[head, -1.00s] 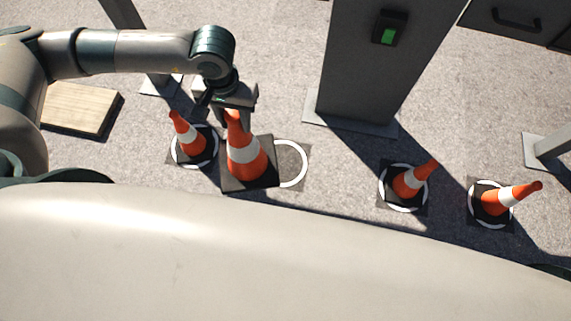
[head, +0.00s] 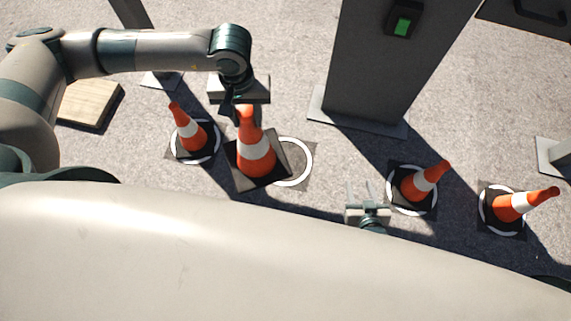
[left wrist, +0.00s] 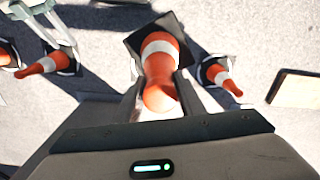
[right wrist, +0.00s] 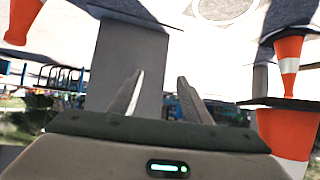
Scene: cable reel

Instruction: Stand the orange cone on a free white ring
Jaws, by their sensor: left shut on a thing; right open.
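My left gripper (head: 238,104) is shut on the top of an orange cone (head: 257,158) with a white band and dark square base. It also shows in the left wrist view (left wrist: 158,75), between the fingers. The base looks turned and slightly tilted; I cannot tell whether it touches the ground. My right gripper (head: 363,188) is open and empty, to the right of that ring.
Other cones stand on white rings: one at left (head: 188,134), two at right (head: 417,186) (head: 510,207). A grey post (head: 385,75) with a green-lit box rises behind. A wooden board (head: 88,102) lies at far left. My pale body covers the front.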

